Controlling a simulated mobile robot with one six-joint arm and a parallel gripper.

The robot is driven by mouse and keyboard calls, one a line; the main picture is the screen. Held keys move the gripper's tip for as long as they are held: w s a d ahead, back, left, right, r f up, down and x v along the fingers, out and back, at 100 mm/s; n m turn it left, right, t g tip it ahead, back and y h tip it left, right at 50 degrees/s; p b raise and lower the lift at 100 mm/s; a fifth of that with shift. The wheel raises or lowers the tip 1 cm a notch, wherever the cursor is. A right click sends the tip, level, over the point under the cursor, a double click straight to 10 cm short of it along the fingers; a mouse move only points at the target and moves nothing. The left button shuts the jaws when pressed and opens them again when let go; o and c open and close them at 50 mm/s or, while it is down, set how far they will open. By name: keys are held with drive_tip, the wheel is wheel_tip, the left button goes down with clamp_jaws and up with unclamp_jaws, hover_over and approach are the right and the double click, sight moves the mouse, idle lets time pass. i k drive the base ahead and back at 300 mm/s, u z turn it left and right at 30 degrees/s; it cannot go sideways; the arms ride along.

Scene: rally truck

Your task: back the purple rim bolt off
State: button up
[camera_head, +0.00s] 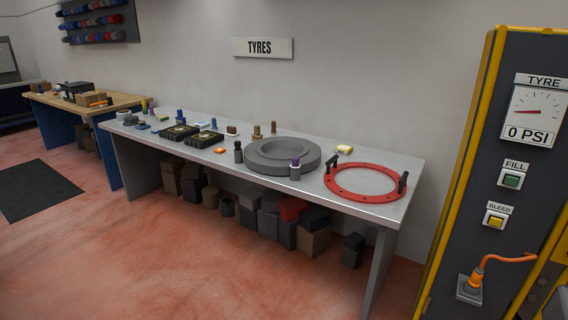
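A purple-topped bolt (295,162) with a grey lower part stands upright at the front right of a round dark grey wheel (262,153) on the grey bench. I cannot tell whether it sits in the wheel's edge or stands just in front of it. A red ring (340,190) with holes and two black upright handles lies flat to the right of the wheel. My gripper is not in view.
The grey bench (405,160) carries black cases (180,132), a dark peg (238,152), brown pegs and a yellow block (344,149). A tyre panel (530,120) reading 0 PSI stands at right, with an orange hose (505,258). Boxes lie underneath. The red floor in front is clear.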

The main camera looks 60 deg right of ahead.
sight(296, 159)
drive_tip(key=z, duration=0.6)
drive_tip(key=i, duration=1.3)
drive_tip(key=u, duration=0.6)
drive_tip(key=k, duration=0.9)
drive_tip(key=z, duration=0.05)
